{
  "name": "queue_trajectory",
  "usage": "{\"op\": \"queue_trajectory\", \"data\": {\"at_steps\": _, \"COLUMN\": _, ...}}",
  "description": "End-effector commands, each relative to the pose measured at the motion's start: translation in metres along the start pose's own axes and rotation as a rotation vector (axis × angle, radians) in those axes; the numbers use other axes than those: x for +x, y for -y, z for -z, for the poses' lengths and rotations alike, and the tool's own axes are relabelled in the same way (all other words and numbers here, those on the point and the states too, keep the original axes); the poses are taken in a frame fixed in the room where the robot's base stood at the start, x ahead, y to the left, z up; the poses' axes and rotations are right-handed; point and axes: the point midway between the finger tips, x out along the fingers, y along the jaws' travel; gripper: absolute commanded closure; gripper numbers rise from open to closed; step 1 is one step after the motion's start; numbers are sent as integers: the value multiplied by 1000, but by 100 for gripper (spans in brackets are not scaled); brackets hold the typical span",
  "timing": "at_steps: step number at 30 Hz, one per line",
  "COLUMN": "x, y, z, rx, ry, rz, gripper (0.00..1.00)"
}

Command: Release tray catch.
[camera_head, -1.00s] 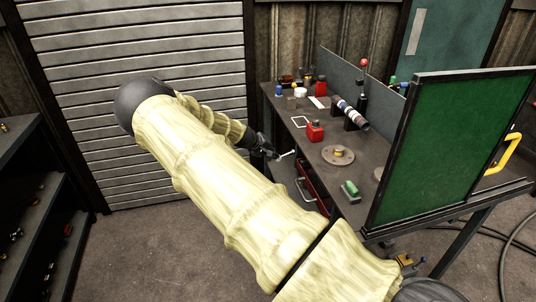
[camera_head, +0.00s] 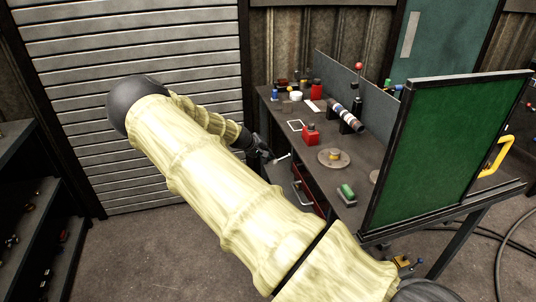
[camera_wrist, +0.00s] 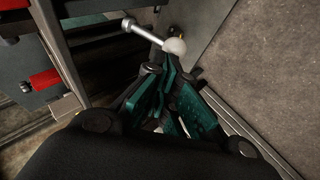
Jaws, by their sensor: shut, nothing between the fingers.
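A metal lever with a pale round knob (camera_wrist: 174,46), which looks like the tray catch, stands at the top middle of the wrist view. My gripper (camera_wrist: 172,92) has its teal finger pads close together, just below the knob and with nothing seen between them. Whether a finger touches the knob I cannot tell. In the head view my gripper (camera_head: 268,155) is at the left side of the bench, beside the light lever rod (camera_head: 283,157). A red tray or drawer (camera_head: 310,192) shows partly under the bench top, much of it hidden.
The bench top (camera_head: 300,135) carries a red block (camera_head: 310,135), a round flange (camera_head: 333,158), a green block (camera_head: 346,193) and a striped shaft (camera_head: 345,115). A green guard panel (camera_head: 445,150) stands at right. Dark shelves (camera_head: 30,220) stand at left. The floor between is clear.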

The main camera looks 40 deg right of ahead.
Motion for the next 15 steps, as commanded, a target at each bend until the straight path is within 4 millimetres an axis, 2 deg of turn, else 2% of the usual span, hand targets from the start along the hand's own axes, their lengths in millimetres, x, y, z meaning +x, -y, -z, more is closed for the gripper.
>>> {"op": "queue_trajectory", "data": {"at_steps": 8, "x": -38, "y": -14, "z": 6, "rx": 3, "ry": 2, "rz": -1, "gripper": 100}}
{"op": "queue_trajectory", "data": {"at_steps": 15, "x": -77, "y": -11, "z": 5, "rx": 4, "ry": 1, "rz": 0, "gripper": 100}}
